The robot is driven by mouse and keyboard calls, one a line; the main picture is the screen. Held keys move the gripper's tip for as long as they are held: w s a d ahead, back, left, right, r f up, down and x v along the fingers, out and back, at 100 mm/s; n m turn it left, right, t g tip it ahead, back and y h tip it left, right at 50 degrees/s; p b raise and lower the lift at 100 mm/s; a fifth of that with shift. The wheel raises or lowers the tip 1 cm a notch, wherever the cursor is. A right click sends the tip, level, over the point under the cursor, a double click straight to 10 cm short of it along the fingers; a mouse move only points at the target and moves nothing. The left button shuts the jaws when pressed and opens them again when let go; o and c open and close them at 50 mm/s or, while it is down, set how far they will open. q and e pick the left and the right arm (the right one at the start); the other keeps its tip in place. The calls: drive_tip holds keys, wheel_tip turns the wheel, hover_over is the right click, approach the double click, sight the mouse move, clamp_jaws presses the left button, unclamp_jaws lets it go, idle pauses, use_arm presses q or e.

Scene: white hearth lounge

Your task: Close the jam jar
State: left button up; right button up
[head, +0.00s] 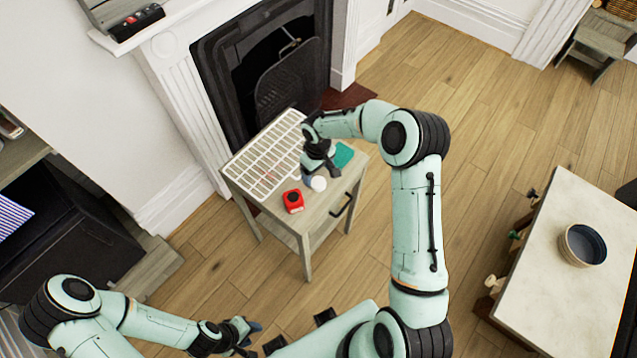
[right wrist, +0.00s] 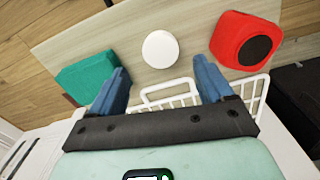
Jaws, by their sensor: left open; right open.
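A small white round top (head: 318,183), which I take to be the jam jar, stands on the small wooden side table (head: 325,208). In the right wrist view the white disc (right wrist: 160,49) is seen from above, ahead of and between my fingertips. Whether it is a lid on the jar, and how it sits, I cannot tell. My right gripper (head: 324,170) is open above the table, close to the white top; its blue fingers (right wrist: 162,78) hold nothing. My left gripper (head: 246,336) is open and low at the bottom left, away from the table.
A white wire rack (head: 265,155) covers the table's far left part. A red block with a black round face (head: 293,201) and a teal block (head: 343,155) flank the white top. A fireplace stands behind. A pale table with a bowl (head: 582,245) is at right; floor between is clear.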

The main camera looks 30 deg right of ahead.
sight(318, 182)
drive_tip(key=f, duration=0.4)
drive_tip(key=shift+s+f, duration=0.25)
drive_tip(key=c, duration=1.1)
